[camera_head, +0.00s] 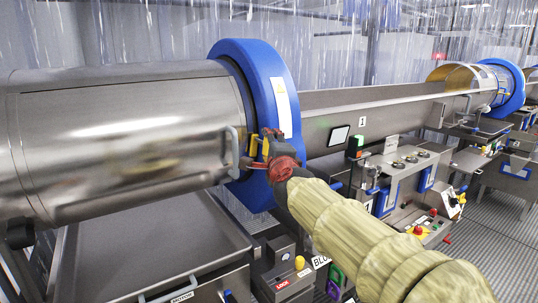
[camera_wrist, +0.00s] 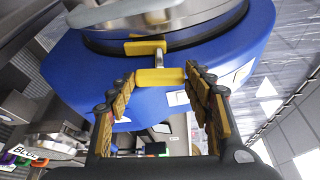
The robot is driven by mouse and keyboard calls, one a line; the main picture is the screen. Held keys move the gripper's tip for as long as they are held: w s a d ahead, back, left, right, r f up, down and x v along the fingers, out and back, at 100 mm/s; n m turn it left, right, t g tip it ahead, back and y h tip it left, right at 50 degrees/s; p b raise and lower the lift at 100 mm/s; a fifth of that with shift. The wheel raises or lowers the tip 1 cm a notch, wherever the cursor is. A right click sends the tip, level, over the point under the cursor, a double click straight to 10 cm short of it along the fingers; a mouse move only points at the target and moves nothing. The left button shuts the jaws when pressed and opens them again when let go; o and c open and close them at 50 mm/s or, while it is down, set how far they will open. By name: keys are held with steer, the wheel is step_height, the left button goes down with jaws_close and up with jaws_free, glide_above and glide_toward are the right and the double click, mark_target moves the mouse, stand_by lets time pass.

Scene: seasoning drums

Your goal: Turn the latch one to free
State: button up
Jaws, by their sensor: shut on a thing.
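The latch (camera_wrist: 160,77) is a yellow bar on a short metal stem, at the blue ring of the near steel drum. A second small yellow piece (camera_wrist: 145,47) sits above it on the ring's edge in the wrist view. My gripper (camera_wrist: 161,80) is shut on the latch, with one padded finger at each end of the bar. In the head view my gripper (camera_head: 262,148) is at the front lower side of the blue ring (camera_head: 284,95), and its red and black body hides most of the latch.
The steel drum (camera_head: 120,140) with a side handle (camera_head: 233,152) fills the left. A control panel (camera_head: 405,165) with buttons and a small screen stands right of the ring. A grey box with a yellow button (camera_head: 290,273) stands below my arm. A second blue-ringed drum (camera_head: 510,85) is farther right.

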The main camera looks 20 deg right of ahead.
steer(key=shift+f+n+t, duration=0.15)
steer(key=shift+n+t, duration=0.15)
steer(key=shift+n, duration=0.4)
steer(key=o, duration=1.1)
steer(key=shift+c, duration=0.2)
steer(key=shift+o, duration=0.5)
steer(key=shift+s, duration=0.15)
steer(key=s+a, duration=0.1)
steer(key=s, duration=1)
steer(key=shift+s, duration=0.35)
